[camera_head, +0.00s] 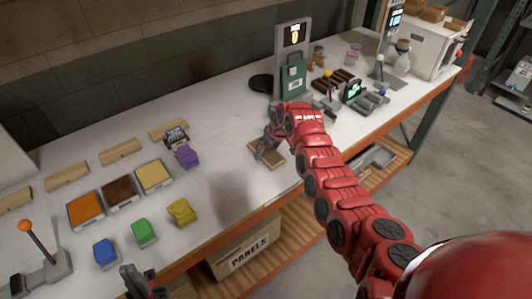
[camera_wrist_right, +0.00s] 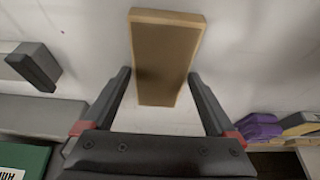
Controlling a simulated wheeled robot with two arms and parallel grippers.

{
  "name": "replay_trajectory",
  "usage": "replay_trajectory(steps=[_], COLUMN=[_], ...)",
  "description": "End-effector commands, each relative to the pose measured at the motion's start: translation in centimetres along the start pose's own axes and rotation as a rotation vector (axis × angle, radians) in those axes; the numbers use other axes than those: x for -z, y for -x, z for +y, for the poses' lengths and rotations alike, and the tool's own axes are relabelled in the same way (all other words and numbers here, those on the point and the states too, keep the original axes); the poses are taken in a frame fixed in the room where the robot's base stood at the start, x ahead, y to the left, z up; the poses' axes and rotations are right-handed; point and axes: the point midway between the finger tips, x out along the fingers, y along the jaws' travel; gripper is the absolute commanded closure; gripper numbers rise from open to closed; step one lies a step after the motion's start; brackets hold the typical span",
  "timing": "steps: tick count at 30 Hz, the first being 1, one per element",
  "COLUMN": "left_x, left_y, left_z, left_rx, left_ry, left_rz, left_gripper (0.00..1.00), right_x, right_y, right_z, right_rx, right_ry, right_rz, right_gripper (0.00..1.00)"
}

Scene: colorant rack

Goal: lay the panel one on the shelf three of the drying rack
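A flat tan panel (camera_head: 272,151) lies on the white worktop near its front edge. My right gripper (camera_head: 266,146) is low over it, partly covering it. In the right wrist view the panel (camera_wrist_right: 165,50) stretches away from me, its near end between the fingers of my right gripper (camera_wrist_right: 159,73). The fingers are spread, with a gap on each side of the panel. My left gripper (camera_head: 140,283) shows only in part at the bottom edge, and its opening is unclear. I cannot make out a drying rack or its shelves.
Orange, brown and yellow trays (camera_head: 154,176) and blue, green and yellow blocks (camera_head: 144,232) are on the left worktop, with a purple block (camera_head: 186,156) behind. A green device (camera_head: 292,78) stands behind my right gripper. A box marked PANELS (camera_head: 246,252) sits on the lower shelf.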

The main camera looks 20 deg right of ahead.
Motion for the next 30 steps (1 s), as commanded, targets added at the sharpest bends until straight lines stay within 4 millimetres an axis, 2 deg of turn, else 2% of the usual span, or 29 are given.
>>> replay_trajectory(steps=[1,2,12,23,26,29,30], left_x=[0.0,0.0,0.0,-0.1,-0.2,-0.5,-0.4], left_y=[0.0,0.0,0.0,0.5,1.1,2.7,2.5], left_z=[0.0,0.0,0.0,0.0,0.1,0.1,0.1], left_rx=[0.000,0.000,0.000,0.000,0.000,0.000,0.000], left_ry=[0.000,0.000,0.000,0.000,0.000,0.000,0.000], left_rz=[0.000,0.000,0.000,0.000,0.000,0.000,-0.001], left_gripper=[1.00,1.00,1.00,1.00,1.00,1.00,1.00], right_x=[0.0,0.0,0.0,0.3,0.7,1.4,1.3], right_y=[0.0,0.0,0.0,0.5,1.2,2.7,3.3], right_z=[0.0,0.0,0.0,0.1,0.1,0.1,-0.2], right_rx=[0.000,0.000,0.000,-0.002,-0.003,-0.006,-0.003], right_ry=[0.000,0.000,0.000,0.001,0.001,0.002,0.003], right_rz=[0.000,0.000,0.001,0.004,0.008,0.010,0.007], right_gripper=[0.20,0.25,0.86,0.89,0.89,0.89,0.89])
